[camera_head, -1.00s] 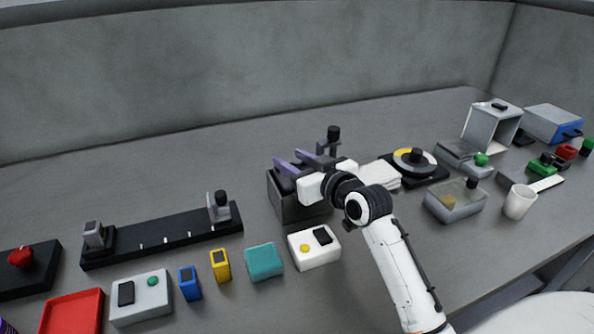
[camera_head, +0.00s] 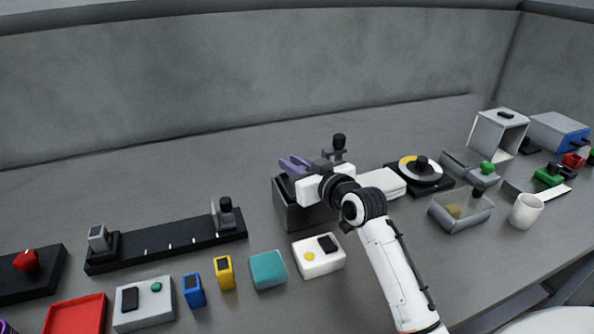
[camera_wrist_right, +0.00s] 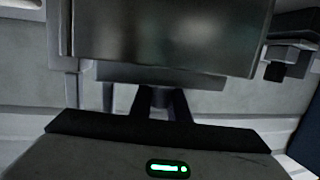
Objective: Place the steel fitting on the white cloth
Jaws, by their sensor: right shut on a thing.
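My right gripper (camera_head: 313,172) is over the dark grey open bin (camera_head: 290,214) in the middle of the bench. It is shut on a grey metal thing, which I take for the steel fitting; in the head view it is mostly hidden by the gripper. In the right wrist view a broad grey metal face (camera_wrist_right: 165,40) fills the top, just beyond the dark fingers. The white cloth (camera_head: 383,181) lies folded to the right of the gripper, partly behind my arm. My left gripper is not in view.
Purple pieces (camera_head: 293,165) show at the bin. A black turntable with a yellow and white disc (camera_head: 420,167) is right of the cloth. A clear tray (camera_head: 461,211) and a white mug (camera_head: 526,211) stand farther right. A white box (camera_head: 318,256) is in front of the bin.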

